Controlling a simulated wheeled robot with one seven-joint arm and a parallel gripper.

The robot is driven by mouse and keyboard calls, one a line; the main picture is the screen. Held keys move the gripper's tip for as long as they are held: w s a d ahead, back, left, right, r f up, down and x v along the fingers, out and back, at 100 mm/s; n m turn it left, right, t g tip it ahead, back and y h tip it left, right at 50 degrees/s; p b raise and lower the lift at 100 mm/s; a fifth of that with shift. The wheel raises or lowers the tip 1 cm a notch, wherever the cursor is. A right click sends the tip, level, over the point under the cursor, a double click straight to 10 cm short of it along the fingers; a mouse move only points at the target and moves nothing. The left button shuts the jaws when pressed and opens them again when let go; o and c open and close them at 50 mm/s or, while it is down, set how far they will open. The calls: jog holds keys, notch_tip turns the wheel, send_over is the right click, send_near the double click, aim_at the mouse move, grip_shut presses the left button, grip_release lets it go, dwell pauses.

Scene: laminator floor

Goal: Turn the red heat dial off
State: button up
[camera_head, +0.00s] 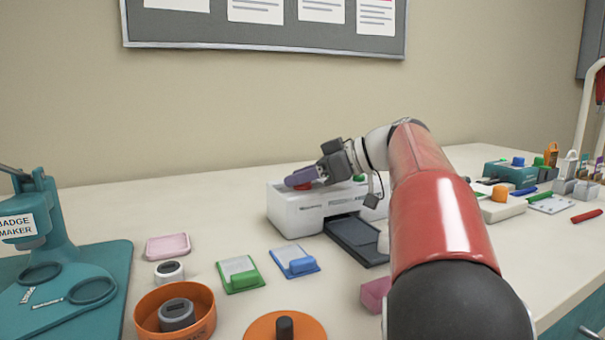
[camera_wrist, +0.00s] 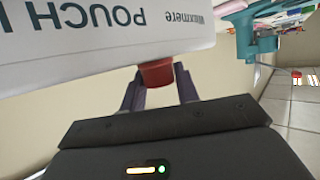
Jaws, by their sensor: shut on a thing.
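The white pouch laminator (camera_head: 290,212) stands on the bench in the head view, with its lettered front also in the wrist view (camera_wrist: 110,35). The red heat dial (camera_wrist: 157,74) sticks out from the laminator between my two purple fingers. In the head view only a little of the red dial (camera_head: 303,187) shows under the fingers. My gripper (camera_head: 297,178) is shut on the dial, reaching in from the right over the laminator's top. Any pointer or mark on the dial is hidden.
A green knob (camera_head: 358,178) sits on the laminator's top close to my wrist. A dark tray (camera_head: 358,240) extends from its front. A teal badge maker (camera_head: 45,225) stands at the left. Orange containers, small colored blocks and tools lie around; the bench behind the laminator is clear.

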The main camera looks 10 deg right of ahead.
jog(key=shift+f, duration=0.15)
jog(key=o, duration=1)
jog(key=shift+d, duration=0.1)
jog(key=v, duration=0.7)
jog(key=shift+s+d+r, duration=0.2)
jog(key=shift+d+r, duration=0.05)
